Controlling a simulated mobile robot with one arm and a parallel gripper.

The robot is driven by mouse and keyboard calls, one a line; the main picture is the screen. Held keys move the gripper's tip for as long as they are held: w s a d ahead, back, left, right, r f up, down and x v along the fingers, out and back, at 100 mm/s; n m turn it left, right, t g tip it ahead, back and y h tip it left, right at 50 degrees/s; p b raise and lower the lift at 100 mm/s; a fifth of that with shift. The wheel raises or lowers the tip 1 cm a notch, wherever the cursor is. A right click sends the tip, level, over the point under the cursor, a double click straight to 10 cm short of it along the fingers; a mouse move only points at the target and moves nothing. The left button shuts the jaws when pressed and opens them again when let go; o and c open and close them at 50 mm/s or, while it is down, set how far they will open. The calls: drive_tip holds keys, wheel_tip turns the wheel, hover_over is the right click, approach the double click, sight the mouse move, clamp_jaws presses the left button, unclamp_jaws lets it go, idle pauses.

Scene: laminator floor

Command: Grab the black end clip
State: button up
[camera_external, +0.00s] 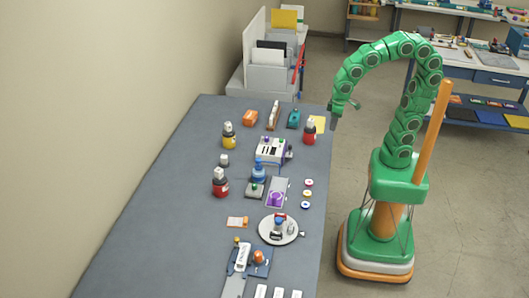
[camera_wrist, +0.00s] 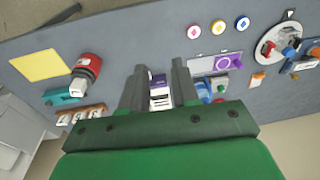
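I cannot pick out the black end clip for sure in either view. Small dark parts show on the white box (camera_external: 270,151) in the external view, too small to name. My gripper (camera_external: 334,120) hangs above the table's right edge, near the red bottle (camera_external: 309,131). In the wrist view my gripper (camera_wrist: 159,72) is open, its two dark fingers apart. The white box (camera_wrist: 160,97) shows between and beyond the fingers, partly hidden by the gripper body. No object is visibly held.
The grey table (camera_external: 170,200) holds bottles, a purple-topped plate (camera_external: 277,192), a round white tray (camera_external: 278,230) with small parts, and several round discs. A yellow sheet (camera_wrist: 40,65) lies near the red bottle. The table's left side is clear. A file rack (camera_external: 268,75) stands behind.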

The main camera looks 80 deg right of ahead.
drive_tip(key=w+a+f+m+t+h, duration=0.1)
drive_tip(key=w+a+h, duration=0.1)
drive_tip(key=w, duration=0.5)
drive_tip(key=w+a+f+m+t+h, duration=0.2)
drive_tip(key=w+a+h, duration=0.1)
drive_tip(key=w, duration=0.3)
drive_tip(key=w+a+t+h, duration=0.1)
drive_tip(key=w+a+t, duration=0.1)
drive_tip(key=w+a, duration=0.25)
drive_tip(key=n+t+y, duration=0.3)
drive_tip(key=t+y, duration=0.2)
drive_tip(key=t, duration=0.2)
approach(274, 232)
drive_tip(key=shift+d+f, duration=0.15)
drive_tip(key=shift+f, duration=0.05)
drive_tip(key=shift+x, duration=3.9)
drive_tip(key=shift+r, duration=0.15)
drive_tip(key=shift+c, duration=0.3)
